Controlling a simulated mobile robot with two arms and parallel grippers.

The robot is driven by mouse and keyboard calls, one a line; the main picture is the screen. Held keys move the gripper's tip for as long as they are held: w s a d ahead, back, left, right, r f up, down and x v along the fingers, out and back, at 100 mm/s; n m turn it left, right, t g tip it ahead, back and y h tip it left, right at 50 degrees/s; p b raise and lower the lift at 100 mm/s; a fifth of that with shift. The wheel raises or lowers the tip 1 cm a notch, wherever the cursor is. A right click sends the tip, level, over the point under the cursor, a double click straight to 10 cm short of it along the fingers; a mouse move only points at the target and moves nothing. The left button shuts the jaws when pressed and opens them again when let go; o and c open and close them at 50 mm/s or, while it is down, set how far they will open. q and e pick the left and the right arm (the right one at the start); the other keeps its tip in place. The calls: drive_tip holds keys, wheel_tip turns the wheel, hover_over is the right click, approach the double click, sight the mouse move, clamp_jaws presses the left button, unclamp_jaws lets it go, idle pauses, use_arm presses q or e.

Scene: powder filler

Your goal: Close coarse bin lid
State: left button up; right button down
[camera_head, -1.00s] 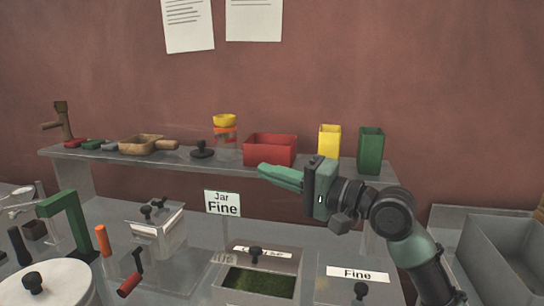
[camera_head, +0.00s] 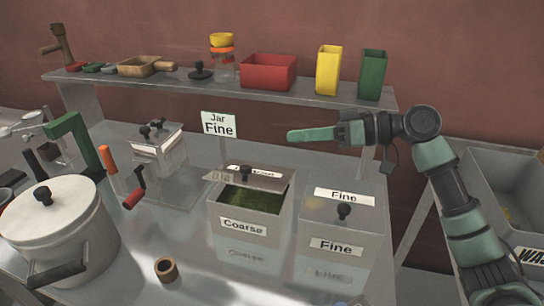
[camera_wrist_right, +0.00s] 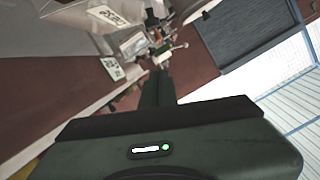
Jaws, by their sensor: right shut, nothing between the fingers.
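The coarse bin (camera_head: 243,226) is a metal box labelled "Coarse" on the table, with green powder showing inside. Its lid (camera_head: 268,181) is slid or tilted back, leaving the front of the opening uncovered; a dark knob stands on it. My right gripper (camera_head: 292,135) is shut and empty. It points left in the head view, in the air above and behind the bin's right side, apart from the lid. In the right wrist view the dark fingers (camera_wrist_right: 157,90) lie together, and a white label reading "Coarse" (camera_wrist_right: 108,14) shows at the top. My left gripper is not in view.
The fine bin (camera_head: 340,228) stands right of the coarse bin with its lid on. A shelf (camera_head: 210,90) behind carries red, yellow and green containers. A "Jar Fine" sign (camera_head: 219,124) hangs near my gripper. A white pot (camera_head: 58,222) and a small brown ring (camera_head: 166,269) are at left.

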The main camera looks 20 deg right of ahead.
drive_tip(key=p, duration=0.5)
hover_over(248, 177)
drive_tip(key=w+d, duration=0.2)
drive_tip(key=shift+n+g, duration=0.3)
drive_tip(key=shift+n, duration=0.1)
drive_tip(key=f, duration=0.4)
drive_tip(key=shift+s+d+f, duration=0.2)
drive_tip(key=shift+s+f, duration=0.05)
drive_tip(key=shift+f, duration=0.1)
drive_tip(key=shift+s+f+p, duration=0.3)
drive_tip(key=shift+f+p, duration=0.1)
drive_tip(key=shift+f, duration=0.45)
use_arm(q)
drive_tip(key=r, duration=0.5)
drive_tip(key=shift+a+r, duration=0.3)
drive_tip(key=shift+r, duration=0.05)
use_arm(e)
drive_tip(key=shift+a, duration=0.1)
